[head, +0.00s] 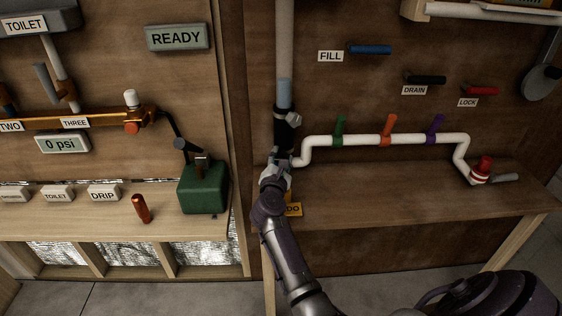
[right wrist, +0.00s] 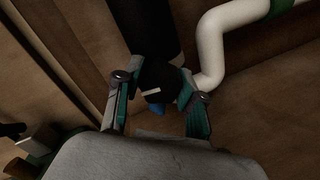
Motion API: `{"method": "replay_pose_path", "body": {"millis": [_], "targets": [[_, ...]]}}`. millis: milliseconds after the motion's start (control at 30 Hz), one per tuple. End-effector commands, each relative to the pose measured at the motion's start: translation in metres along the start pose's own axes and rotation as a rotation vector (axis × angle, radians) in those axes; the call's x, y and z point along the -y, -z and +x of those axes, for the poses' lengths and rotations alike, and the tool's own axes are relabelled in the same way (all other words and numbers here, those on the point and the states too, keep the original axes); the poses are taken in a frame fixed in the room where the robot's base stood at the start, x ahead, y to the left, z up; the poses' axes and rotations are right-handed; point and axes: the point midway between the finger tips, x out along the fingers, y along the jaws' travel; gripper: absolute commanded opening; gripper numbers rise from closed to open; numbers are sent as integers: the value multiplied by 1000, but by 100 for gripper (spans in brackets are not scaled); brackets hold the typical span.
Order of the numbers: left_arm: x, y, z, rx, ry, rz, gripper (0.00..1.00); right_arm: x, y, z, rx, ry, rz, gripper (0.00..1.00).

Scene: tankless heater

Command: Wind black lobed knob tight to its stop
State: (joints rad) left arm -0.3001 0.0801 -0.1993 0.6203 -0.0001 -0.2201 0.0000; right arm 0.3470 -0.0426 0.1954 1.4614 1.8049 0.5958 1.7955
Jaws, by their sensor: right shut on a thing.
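The black lobed knob (right wrist: 158,76) sits between the fingers of my right gripper (right wrist: 161,86) in the right wrist view, below a thick black cylinder (right wrist: 145,28). It has a small white mark and a blue piece under it. In the head view my right gripper (head: 280,160) is at the lower end of the vertical pipe, by the black fitting (head: 287,130), and mostly hides the knob. The right gripper is shut on the knob. My left gripper is not in view.
A white pipe (head: 360,140) with green, orange and purple handles runs close to the right of my gripper. A wooden ledge (head: 400,195) lies below. A green box (head: 203,188) stands at the left, beyond a wooden post. A yellow label (head: 293,210) is partly hidden by my arm.

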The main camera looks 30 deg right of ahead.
Motion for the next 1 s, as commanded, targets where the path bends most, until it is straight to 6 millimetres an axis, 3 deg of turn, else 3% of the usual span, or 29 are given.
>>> {"method": "replay_pose_path", "body": {"millis": [100, 300, 967, 1000], "targets": [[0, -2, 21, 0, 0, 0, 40, 3, 6, 0, 1, 0, 116, 0], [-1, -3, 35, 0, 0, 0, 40, 2, 3, 0, 1, 0, 277, 0], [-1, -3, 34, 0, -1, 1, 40, 0, 1, 1, 0, 0, 298, 0], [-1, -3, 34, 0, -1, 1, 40, 0, 0, 1, 0, 0, 298, 44]]}}
